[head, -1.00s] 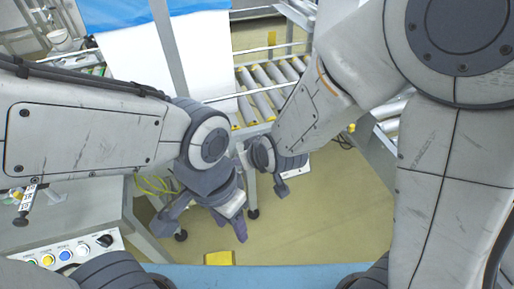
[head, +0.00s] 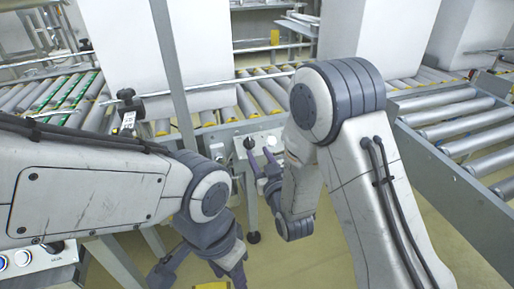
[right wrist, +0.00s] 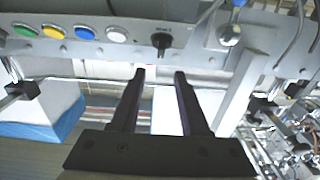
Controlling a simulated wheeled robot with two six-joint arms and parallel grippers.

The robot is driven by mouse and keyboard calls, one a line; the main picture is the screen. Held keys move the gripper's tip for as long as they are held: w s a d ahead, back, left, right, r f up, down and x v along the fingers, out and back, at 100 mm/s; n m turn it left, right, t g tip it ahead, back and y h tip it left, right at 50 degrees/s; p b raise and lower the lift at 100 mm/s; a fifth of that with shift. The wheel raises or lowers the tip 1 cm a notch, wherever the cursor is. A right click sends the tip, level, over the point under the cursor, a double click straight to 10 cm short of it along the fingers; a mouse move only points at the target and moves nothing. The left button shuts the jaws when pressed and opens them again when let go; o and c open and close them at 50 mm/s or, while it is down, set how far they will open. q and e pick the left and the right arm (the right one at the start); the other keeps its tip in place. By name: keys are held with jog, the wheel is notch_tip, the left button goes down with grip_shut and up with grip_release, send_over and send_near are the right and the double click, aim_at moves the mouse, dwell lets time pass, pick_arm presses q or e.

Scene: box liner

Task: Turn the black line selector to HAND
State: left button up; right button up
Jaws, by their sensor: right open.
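A black selector knob (head: 250,143) sits on a light grey control panel (head: 236,146) under the conveyor's edge in the head view. In the right wrist view the black selector (right wrist: 161,41) is on the panel beside a row of coloured buttons; its pointer setting is too small to read. My right gripper (head: 263,172) is open and empty, just short of the panel. In the right wrist view its fingertips (right wrist: 160,75) point at the selector, apart from it. My left gripper (head: 200,272) hangs low at the bottom of the head view, fingers apart and empty.
A white button (head: 272,141) sits beside the selector; my right arm hides the rest of that panel. Another panel (head: 38,259) is at lower left. A grey post (head: 172,75) and roller conveyors (head: 455,112) stand around.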

aim_at(250, 138)
jog(key=x, duration=0.7)
jog(key=shift+w+f+b, duration=0.15)
jog(key=shift+w+b, duration=0.1)
jog(key=shift+b, duration=0.15)
grip_shut()
